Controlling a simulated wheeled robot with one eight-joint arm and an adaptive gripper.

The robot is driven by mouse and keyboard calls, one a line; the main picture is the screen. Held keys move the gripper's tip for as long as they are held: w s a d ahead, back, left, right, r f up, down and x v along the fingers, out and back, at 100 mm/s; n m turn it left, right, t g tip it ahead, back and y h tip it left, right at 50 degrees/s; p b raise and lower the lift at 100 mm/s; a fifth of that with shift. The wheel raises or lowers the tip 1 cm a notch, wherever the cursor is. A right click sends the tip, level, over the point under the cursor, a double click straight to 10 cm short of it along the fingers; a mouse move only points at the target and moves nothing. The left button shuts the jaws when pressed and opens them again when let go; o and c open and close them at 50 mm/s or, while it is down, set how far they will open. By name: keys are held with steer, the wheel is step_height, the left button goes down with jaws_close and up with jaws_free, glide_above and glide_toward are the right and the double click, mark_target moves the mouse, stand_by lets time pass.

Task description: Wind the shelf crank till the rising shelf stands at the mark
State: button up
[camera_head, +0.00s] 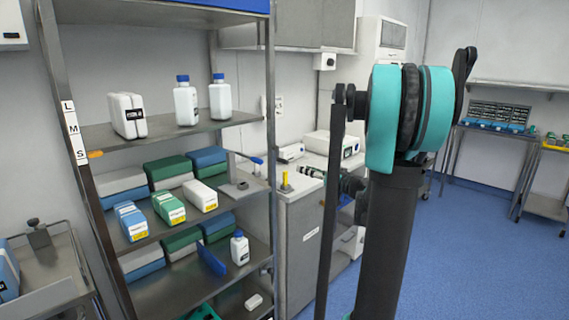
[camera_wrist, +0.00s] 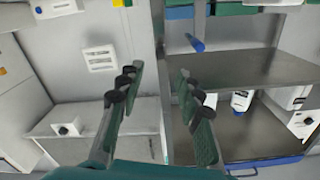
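The rising shelf (camera_head: 160,134) is a grey metal plate holding a white box and two blue-capped bottles. An orange pointer (camera_head: 95,154) at its left end is beside the lowest label, S, of the L, M, S label strip (camera_head: 76,133) on the left post. The crank (camera_head: 243,158) is a grey arm with a blue handle at the right of the rack. The blue handle also shows in the wrist view (camera_wrist: 195,44), beyond the right finger. My gripper (camera_head: 312,173) is open and empty, right of the crank and apart from it. It also shows in the wrist view (camera_wrist: 157,80).
Lower shelves hold blue and green boxes (camera_head: 167,206) and a small bottle (camera_head: 240,249). A yellow-topped post (camera_head: 285,184) stands on the cabinet (camera_head: 300,225) between rack and gripper. The rack's right post (camera_head: 271,120) is near the crank. Open blue floor (camera_head: 450,260) is at right.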

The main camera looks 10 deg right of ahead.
mark_target(287, 163)
steer(key=x, duration=1.1)
steer(key=shift+w+a, duration=0.25)
steer(key=shift+w, duration=0.05)
steer(key=shift+c, duration=0.5)
jaws_close()
